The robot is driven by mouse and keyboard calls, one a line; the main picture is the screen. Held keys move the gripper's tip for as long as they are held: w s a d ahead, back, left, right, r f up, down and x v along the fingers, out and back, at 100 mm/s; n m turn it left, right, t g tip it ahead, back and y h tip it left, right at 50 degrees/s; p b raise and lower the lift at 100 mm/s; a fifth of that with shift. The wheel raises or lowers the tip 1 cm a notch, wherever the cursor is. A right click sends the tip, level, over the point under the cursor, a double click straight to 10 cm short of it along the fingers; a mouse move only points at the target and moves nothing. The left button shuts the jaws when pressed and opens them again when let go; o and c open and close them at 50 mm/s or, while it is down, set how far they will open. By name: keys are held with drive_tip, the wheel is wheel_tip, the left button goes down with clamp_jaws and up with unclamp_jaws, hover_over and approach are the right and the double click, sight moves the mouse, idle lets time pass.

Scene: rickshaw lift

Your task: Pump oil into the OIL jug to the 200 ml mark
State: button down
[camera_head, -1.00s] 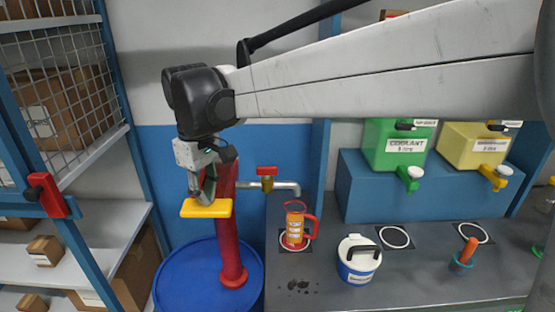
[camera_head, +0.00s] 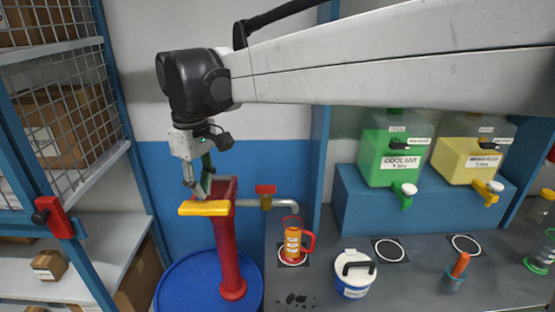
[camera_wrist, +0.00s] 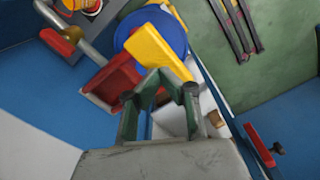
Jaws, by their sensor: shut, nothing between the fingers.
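The red oil pump (camera_head: 228,250) stands upright on a blue drum (camera_head: 190,282). Its yellow handle (camera_head: 204,208) sticks out to the left near the top, and it also shows in the wrist view (camera_wrist: 158,50). A grey spout with a red valve lever (camera_head: 265,189) runs right from the pump. The orange jug with a red handle (camera_head: 293,243) stands under the spout end; its label and level are too small to read. My gripper (camera_head: 200,192) is shut and empty, pointing down just above the yellow handle. I cannot tell if the fingertips touch it.
A white-and-blue lidded pail (camera_head: 354,272) stands right of the jug on the grey bench. Green coolant (camera_head: 392,155) and yellow (camera_head: 470,160) dispensers sit on a blue riser. A wire-mesh shelf with a red latch (camera_head: 52,217) is at the left.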

idle(0.3)
wheel_tip(320, 180, up, 6)
drive_tip(key=p, duration=0.3)
drive_tip(key=shift+p, duration=0.3)
drive_tip(key=s+d+f+m+t+y+b, duration=0.1)
drive_tip(key=s+d+f+m+t+b, duration=0.15)
drive_tip(key=d, duration=0.65)
drive_tip(key=s+d+f+m+t+b, duration=0.1)
drive_tip(key=s+d+f+m+b, duration=0.25)
drive_tip(key=d, duration=0.55)
drive_tip(key=s+d+f+m+t+b, duration=0.2)
drive_tip(key=s+d+f, duration=0.3)
drive_tip(key=d+f, duration=0.2)
drive_tip(key=s+d+f+m+t+h+b, duration=0.1)
drive_tip(key=s+d+f+m+b, duration=0.1)
drive_tip(key=d+f, duration=0.5)
drive_tip(key=s+m, duration=0.1)
drive_tip(key=s, duration=0.1)
drive_tip(key=shift+s+d+f+t+b, duration=0.2)
drive_tip(key=shift+s+f+t+b, duration=0.15)
drive_tip(key=shift+s, duration=0.05)
idle(0.8)
